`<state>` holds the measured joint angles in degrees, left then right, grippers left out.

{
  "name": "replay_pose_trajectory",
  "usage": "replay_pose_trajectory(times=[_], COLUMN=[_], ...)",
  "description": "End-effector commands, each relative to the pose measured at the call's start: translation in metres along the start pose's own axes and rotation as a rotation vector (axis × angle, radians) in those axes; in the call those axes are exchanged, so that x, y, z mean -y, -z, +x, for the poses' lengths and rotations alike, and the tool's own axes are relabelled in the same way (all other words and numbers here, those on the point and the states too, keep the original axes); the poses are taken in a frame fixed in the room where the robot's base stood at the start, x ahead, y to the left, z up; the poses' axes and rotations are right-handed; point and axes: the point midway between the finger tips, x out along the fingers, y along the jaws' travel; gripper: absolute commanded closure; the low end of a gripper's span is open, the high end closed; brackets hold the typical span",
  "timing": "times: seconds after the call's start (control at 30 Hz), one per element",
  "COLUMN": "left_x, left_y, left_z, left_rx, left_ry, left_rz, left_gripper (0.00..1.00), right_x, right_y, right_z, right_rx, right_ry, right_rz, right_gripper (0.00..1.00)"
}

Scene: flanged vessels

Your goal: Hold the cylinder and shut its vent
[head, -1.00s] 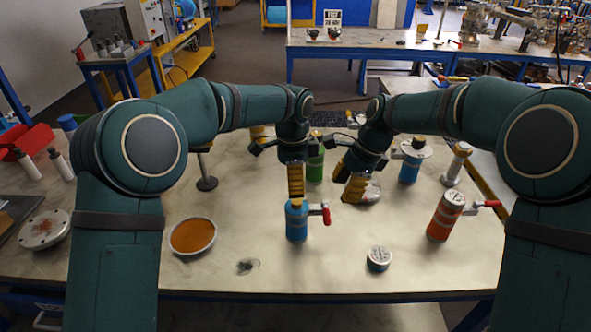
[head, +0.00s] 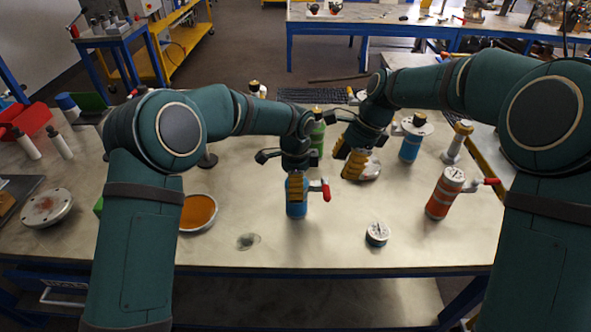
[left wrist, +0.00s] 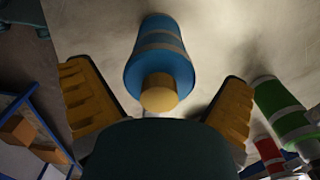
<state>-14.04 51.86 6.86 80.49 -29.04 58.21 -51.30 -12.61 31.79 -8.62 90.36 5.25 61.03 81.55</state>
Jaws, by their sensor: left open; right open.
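A blue cylinder (head: 297,211) stands upright near the middle of the table, with a red-handled vent (head: 325,190) on its right side. My left gripper (head: 296,188) is open and hides the cylinder's upper part in the head view. In the left wrist view the blue cylinder (left wrist: 160,62), with grey bands and a yellow top, shows between the spread yellow fingers of the left gripper (left wrist: 158,100). The vent does not show there. My right gripper (head: 354,164) is open and empty, to the right of and behind the cylinder.
An orange cylinder (head: 443,196) with a red handle stands at right, near a small round gauge (head: 377,233). An orange-filled bowl (head: 198,213) is at left. A green vessel (head: 317,137) and another blue vessel (head: 410,148) stand behind. The front table strip is mostly clear.

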Motion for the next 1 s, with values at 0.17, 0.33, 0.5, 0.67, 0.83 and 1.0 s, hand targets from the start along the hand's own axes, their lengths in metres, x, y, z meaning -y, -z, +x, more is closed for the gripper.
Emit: replay_pose_trajectory(times=[0.17, 0.33, 0.5, 0.67, 0.83, 1.0], left_x=[-0.0002, 0.0, 0.0, 0.0, 0.0001, 0.0002], left_y=[-0.0001, -0.0001, 0.0, 0.0, 0.0002, 0.0002], left_z=[0.0131, 0.0154, 0.0153, 0.0151, 0.0148, 0.0145], left_rx=[0.0, 0.0, 0.0, 0.0, -0.001, -0.001], left_ry=[-0.001, 0.0, 0.0, 0.0, 0.001, 0.001], left_rz=[0.0, 0.0, 0.0, 0.0, 0.0, 0.0], left_gripper=[0.0, 0.0, 0.04, 0.6, 0.76, 0.76], right_x=[0.0, 0.0, 0.0, 0.0, 0.0, 0.0], right_y=[0.0, 0.0, 0.0, 0.0, 0.0, 0.0], right_z=[0.0, -0.0001, -0.0001, 0.0, -0.0001, -0.0001], right_rx=[0.0, 0.0, 0.0, 0.0, 0.0, 0.0], right_ry=[0.0, 0.0, 0.0, 0.0, 0.0, 0.0], right_rz=[0.0, 0.0, 0.0, 0.0, 0.0, 0.0], right_gripper=[0.54, 0.54, 0.54, 0.54, 0.54, 0.54])
